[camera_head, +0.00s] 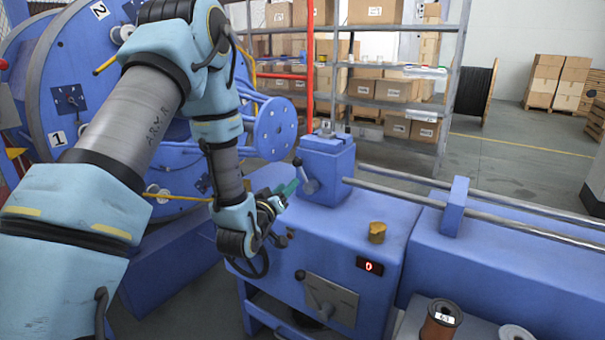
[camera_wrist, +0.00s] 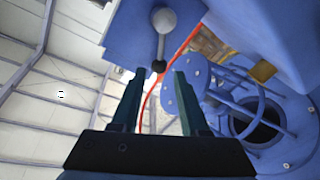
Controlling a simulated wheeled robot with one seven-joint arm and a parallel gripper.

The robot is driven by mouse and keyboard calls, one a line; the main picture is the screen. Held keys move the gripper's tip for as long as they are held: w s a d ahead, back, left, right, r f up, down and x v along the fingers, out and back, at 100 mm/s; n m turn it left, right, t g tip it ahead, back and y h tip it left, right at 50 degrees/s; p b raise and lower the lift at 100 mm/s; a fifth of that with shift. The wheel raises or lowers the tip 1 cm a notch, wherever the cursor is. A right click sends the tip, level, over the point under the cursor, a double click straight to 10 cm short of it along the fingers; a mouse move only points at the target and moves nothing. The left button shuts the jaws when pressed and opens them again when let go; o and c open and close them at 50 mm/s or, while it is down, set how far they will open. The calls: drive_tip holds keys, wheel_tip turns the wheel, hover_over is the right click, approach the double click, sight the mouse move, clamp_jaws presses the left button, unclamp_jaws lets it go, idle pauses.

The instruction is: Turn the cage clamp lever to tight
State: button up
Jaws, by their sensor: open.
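A short lever (camera_head: 304,174) with a dark ball knob and a pale round hub is on the front face of the blue clamp block (camera_head: 326,168). In the head view the knob points up and slightly left of the hub. My gripper (camera_head: 290,187) is just left of this lever, with green fingers pointing toward it. In the wrist view my gripper (camera_wrist: 160,73) is open, and the lever (camera_wrist: 162,40) reaches down so its dark knob lies between the fingertips in the picture. I cannot tell whether the fingers touch it. No tight marking is readable.
A second lever (camera_head: 314,292) sits on a grey plate lower on the blue cabinet, near a red display (camera_head: 369,266) reading 0. Steel rods (camera_head: 400,195) run right. The large blue wheel (camera_head: 60,80) is behind my arm.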

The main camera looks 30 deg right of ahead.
sight(304, 174)
drive_tip(key=p+x, duration=0.2)
drive_tip(key=x, duration=0.7)
drive_tip(key=shift+w+p, duration=0.25)
drive_tip(key=shift+p, duration=0.1)
drive_tip(key=shift+d, duration=0.15)
clamp_jaws()
idle(0.8)
